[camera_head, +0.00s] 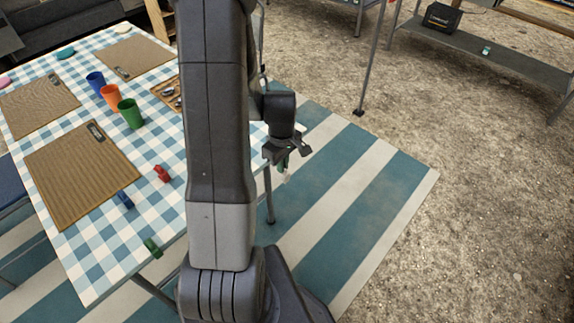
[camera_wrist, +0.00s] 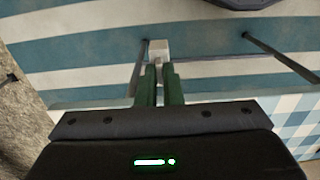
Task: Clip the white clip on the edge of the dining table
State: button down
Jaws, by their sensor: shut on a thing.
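My gripper (camera_wrist: 162,72) has dark jaws with green fingers and is shut on the white clip (camera_wrist: 159,49), which sticks out past the fingertips. In the head view my gripper (camera_head: 284,162) hangs to the right of the dining table, with the white clip (camera_head: 286,178) small and pale below it. The dining table (camera_head: 95,272) has a blue and white checked cloth. In the wrist view a checked part of the table (camera_wrist: 297,118) shows at the lower right. The clip appears apart from the table edge, over the striped mat. My arm hides part of the table's right side.
A green clip (camera_head: 152,247) is at the table's near edge. A red clip (camera_head: 161,173) and a blue clip (camera_head: 125,199) lie on the cloth beside a woven placemat (camera_head: 80,172). Several cups stand farther back. The striped mat (camera_head: 350,190) right of the table is clear.

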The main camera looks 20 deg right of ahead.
jog(key=shift+w+a+f, duration=0.25)
jog(key=shift+w+f, duration=0.1)
jog(key=shift+w, duration=0.15)
jog(key=shift+w+a, duration=0.2)
jog(key=shift+w, duration=0.35)
jog(key=shift+w+a, duration=0.2)
jog(key=shift+w, duration=0.35)
jog(key=shift+w+a, duration=0.2)
jog(key=shift+w, duration=0.15)
jog(key=shift+w+a+r, duration=0.1)
jog(key=shift+w+a, duration=0.1)
jog(key=shift+w, duration=0.35)
jog(key=shift+w, duration=0.15)
jog(key=shift+w+a, duration=0.3)
jog(key=shift+w, duration=0.3)
jog(key=shift+w+a, duration=0.1)
jog(key=shift+w, duration=0.1)
jog(key=shift+w+a, duration=0.15)
jog(key=shift+w, duration=0.2)
